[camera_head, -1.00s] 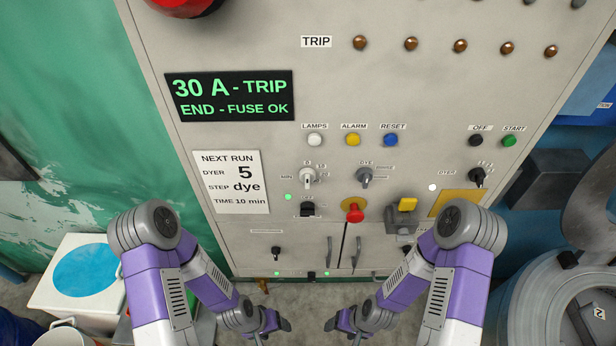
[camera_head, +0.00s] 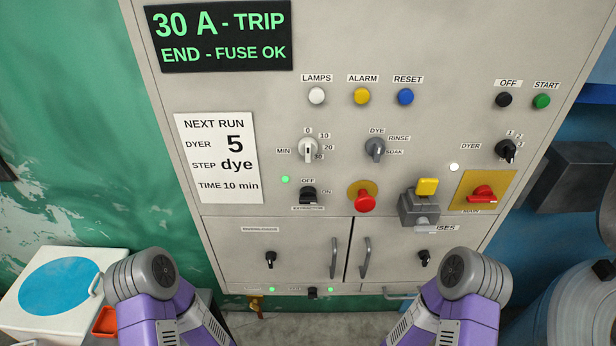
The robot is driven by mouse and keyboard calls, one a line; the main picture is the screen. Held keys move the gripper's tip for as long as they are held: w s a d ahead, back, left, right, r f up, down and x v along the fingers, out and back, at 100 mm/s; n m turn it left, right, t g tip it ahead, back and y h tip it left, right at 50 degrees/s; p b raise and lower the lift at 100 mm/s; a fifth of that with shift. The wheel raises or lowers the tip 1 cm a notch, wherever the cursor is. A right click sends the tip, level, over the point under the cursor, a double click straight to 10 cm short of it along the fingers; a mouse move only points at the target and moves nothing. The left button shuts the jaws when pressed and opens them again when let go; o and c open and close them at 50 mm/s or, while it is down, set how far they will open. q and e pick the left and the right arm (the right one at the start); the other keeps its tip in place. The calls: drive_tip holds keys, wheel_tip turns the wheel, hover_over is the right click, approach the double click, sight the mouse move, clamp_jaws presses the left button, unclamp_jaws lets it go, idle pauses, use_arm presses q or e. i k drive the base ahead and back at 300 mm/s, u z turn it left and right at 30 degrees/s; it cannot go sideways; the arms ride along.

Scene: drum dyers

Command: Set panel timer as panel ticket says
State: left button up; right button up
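The panel ticket (camera_head: 218,190) is a white card on the left of the panel. It reads NEXT RUN, DYER 5, STEP dye, TIME 10 min. The panel timer (camera_head: 308,151) is a pale knob right of the ticket, marked MIN with 0, 10, 20 and 30 around it. Its pointer looks roughly upright, near the 0 mark, but it is small. Both my arms show at the bottom edge, below the knobs. Neither gripper is in view, and nothing of mine touches the panel.
Near the timer are a DYE/RINSE/SOAK selector (camera_head: 375,150), a black extractor switch (camera_head: 308,195) and a red mushroom button (camera_head: 364,201). A grey box with a yellow block (camera_head: 427,187) and a red switch (camera_head: 482,194) sit right. Cabinet handles (camera_head: 334,258) project below.

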sight(307, 146)
drive_tip(key=k, duration=0.4)
drive_tip(key=u, duration=1.3)
drive_tip(key=k, duration=1.05)
drive_tip(key=z, duration=1.75)
drive_tip(key=i, duration=0.5)
